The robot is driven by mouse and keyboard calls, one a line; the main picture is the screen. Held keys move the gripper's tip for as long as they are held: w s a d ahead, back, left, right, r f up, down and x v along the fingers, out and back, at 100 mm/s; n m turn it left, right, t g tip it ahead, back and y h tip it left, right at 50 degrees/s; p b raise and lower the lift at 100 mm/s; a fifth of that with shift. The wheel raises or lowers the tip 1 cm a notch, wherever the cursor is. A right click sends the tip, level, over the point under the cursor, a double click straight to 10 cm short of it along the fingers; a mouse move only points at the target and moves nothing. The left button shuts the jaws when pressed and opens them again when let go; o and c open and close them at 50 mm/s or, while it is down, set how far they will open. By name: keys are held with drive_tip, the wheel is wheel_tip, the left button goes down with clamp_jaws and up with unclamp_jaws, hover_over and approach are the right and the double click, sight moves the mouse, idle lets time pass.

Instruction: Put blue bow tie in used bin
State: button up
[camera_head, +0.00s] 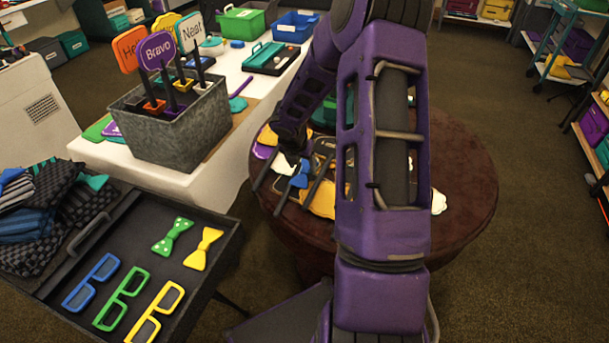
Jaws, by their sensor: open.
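A blue bow tie (300,177) lies among props on the round brown table, partly hidden by my arm and gripper. My gripper (291,198) is open above that table, its dark fingers pointing down and toward the near edge, close to the bow tie. I cannot tell whether they touch it. Another blue bow-shaped piece (10,178) lies on the dark clothes at the far left. No bin is readably marked as used. A green bin (243,23) and a blue bin (296,26) stand on the white table at the back.
The round brown table (466,190) holds several props, many behind my arm. A grey metal box (177,135) with sign paddles stands on the white table. A dark tray (215,262) at front left holds glasses and green and yellow bow ties.

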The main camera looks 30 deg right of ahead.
sight(305, 171)
drive_tip(key=shift+x, duration=1.25)
clamp_jaws()
